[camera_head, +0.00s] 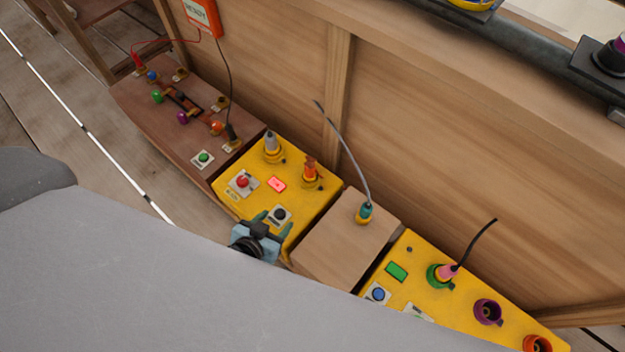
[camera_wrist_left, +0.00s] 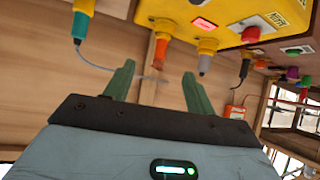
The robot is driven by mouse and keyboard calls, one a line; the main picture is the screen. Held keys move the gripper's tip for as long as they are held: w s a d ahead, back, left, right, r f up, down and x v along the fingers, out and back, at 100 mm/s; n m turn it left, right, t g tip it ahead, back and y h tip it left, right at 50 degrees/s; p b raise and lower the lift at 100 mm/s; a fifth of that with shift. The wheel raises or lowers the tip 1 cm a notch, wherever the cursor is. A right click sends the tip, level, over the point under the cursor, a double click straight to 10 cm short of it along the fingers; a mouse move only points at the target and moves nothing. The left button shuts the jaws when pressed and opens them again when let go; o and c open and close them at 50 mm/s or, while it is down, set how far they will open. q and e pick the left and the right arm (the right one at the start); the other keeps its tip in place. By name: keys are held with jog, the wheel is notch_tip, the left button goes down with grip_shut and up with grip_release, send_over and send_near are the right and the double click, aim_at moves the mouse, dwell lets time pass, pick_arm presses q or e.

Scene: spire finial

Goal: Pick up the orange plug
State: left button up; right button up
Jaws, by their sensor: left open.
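The orange plug (camera_head: 310,168) stands upright in a yellow socket on the left yellow box (camera_head: 308,212), near its back right corner. In the left wrist view, which is upside down, the orange plug (camera_wrist_left: 160,52) shows just beyond the gap between my fingertips. My left gripper (camera_head: 273,221) is open and empty over the front edge of that box, short of the plug and apart from it. It also shows in the left wrist view (camera_wrist_left: 158,72). My right gripper is not in view.
A grey plug (camera_head: 270,143) stands left of the orange plug. A red button (camera_head: 242,180) and a black knob (camera_head: 280,214) sit in front. A wooden block (camera_head: 335,245) to the right bears a teal plug (camera_head: 365,211) with a grey cable. A wooden wall (camera_head: 440,150) rises behind.

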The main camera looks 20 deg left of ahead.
pick_arm(q)
jog(key=t+b, duration=0.2)
jog(key=b, duration=0.7)
send_near(308, 170)
jog(key=x, duration=0.4)
jog(key=shift+w+r, duration=0.1)
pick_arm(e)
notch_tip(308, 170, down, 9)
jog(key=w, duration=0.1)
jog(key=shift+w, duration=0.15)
pick_arm(q)
jog(key=shift+b+x, duration=0.35)
jog(key=shift+x, duration=0.65)
jog(key=shift+w+f, duration=0.2)
jog(key=shift+w, duration=0.15)
jog(key=b+x, duration=0.2)
jog(key=x, duration=0.2)
jog(key=shift+w+f, duration=0.1)
jog(key=shift+f, duration=0.05)
jog(key=shift+w+f, duration=0.1)
jog(key=shift+w, duration=0.2)
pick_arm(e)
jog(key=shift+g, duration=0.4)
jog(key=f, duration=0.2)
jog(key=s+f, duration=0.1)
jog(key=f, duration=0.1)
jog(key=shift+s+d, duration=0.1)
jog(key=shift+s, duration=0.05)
